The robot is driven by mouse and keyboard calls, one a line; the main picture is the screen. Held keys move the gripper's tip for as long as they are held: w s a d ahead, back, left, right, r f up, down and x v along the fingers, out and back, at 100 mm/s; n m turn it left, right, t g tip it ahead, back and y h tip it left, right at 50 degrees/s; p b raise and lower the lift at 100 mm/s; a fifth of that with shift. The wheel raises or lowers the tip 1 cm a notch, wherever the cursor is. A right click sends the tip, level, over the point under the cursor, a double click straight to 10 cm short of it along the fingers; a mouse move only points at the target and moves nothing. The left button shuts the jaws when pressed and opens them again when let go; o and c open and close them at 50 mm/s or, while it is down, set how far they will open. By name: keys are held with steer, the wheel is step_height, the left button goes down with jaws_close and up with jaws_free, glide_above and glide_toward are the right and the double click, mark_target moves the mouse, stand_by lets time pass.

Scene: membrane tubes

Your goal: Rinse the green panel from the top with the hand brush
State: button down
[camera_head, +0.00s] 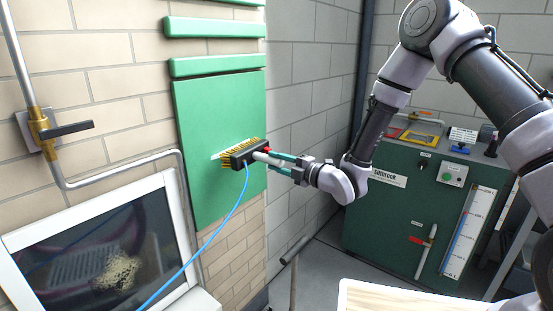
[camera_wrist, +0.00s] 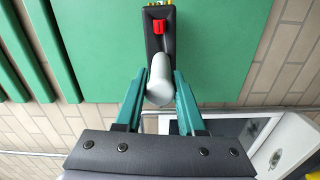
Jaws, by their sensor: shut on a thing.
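The hand brush (camera_head: 243,153) has a dark head, yellow bristles, a red part and a grey handle. My gripper (camera_head: 277,160) is shut on its handle. In the wrist view, the gripper's two teal fingers (camera_wrist: 160,84) flank the grey handle, and the brush head (camera_wrist: 158,35) lies beyond them. The green panel (camera_head: 212,107) hangs upright on the brick wall and also fills much of the wrist view (camera_wrist: 103,50). The bristles face the panel at its middle height; I cannot tell whether they touch. A pale strip shows on the panel beside the brush.
A thin blue hose (camera_head: 222,222) runs from the brush down to the lower left. Green slats (camera_head: 215,66) are above the panel. A pipe with a brass valve (camera_head: 42,128) and a white-framed window (camera_head: 100,250) are left. A green cabinet (camera_head: 400,215) stands right.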

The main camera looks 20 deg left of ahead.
step_height(320, 180, down, 8)
steer(key=shift+f, duration=0.2)
stand_by(1.5)
stand_by(0.3)
steer(key=v, duration=1)
stand_by(0.4)
steer(key=w+d+r+m+t+h, duration=0.1)
steer(key=w+d+m+t+h, duration=0.2)
steer(key=d, duration=1)
steer(key=w+d+r+m+t+h, duration=0.1)
steer(key=w+d+m+t+h, duration=0.3)
steer(key=d, duration=1)
steer(key=w+d+r+m+t+h, duration=0.1)
steer(key=w+d+m+t+h, duration=0.3)
steer(key=w+d+h, duration=0.5)
steer(key=w+d+m, duration=0.2)
steer(key=w+d, duration=0.1)
steer(key=d, duration=0.1)
steer(key=shift+d+r+m+h, duration=0.2)
steer(key=shift+r+m+h, duration=0.1)
steer(key=shift+r, duration=0.1)
steer(key=shift+w, duration=0.1)
